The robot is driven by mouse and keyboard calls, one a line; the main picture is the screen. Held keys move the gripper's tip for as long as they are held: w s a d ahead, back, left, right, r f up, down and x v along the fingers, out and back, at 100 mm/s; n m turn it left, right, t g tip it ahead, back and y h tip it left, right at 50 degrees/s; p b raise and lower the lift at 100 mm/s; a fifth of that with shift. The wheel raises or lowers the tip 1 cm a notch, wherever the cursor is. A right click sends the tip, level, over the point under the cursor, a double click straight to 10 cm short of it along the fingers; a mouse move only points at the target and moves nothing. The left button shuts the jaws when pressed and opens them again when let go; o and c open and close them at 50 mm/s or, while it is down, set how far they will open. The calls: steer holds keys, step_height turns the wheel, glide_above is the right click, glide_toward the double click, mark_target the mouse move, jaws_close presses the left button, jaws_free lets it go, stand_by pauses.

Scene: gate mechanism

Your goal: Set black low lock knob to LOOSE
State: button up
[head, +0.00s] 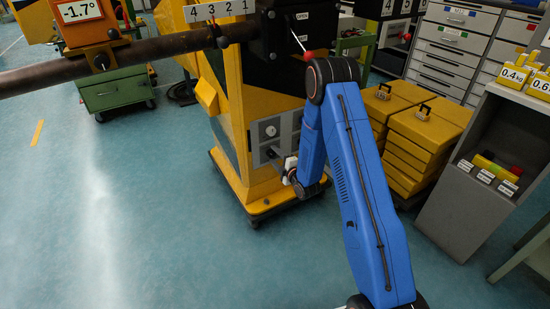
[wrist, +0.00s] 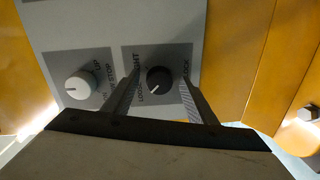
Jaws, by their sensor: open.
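In the head view my gripper (head: 287,163) is at the panel (head: 268,130) on the yellow stand, and the black knob is hidden or too small to make out.
A white knob (wrist: 80,84) with "UP" and "STOP" labels sits close to the left finger. Yellow boxes (head: 415,125) and a grey cabinet (head: 470,170) stand right of my blue arm. The floor (head: 150,210) to the left is clear.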

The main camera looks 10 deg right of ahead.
steer(key=v, duration=1.7)
steer(key=shift+s, duration=0.2)
step_height(320, 180, up, 11)
steer(key=w+d+m+g+h, duration=0.1)
steer(key=d+m+g+h, duration=0.1)
steer(key=m+g+h, duration=0.15)
steer(key=s+d+r+m+g+h, duration=0.25)
steer(key=s+r+m, duration=0.35)
steer(key=s+r, duration=0.3)
steer(key=s+a+r+m+g, duration=0.1)
steer(key=s+r+m+g, duration=0.1)
steer(key=s, duration=0.8)
steer(key=s+a+r+m+g, duration=0.1)
steer(key=s+r+m, duration=0.3)
steer(key=s, duration=0.7)
steer(key=s+a+r+m+g, duration=0.1)
steer(key=s+r+m, duration=0.3)
steer(key=s, duration=0.7)
steer(key=shift+s+r+g+y, duration=0.3)
steer(key=shift+r+g, duration=0.3)
steer(key=shift+g, duration=0.2)
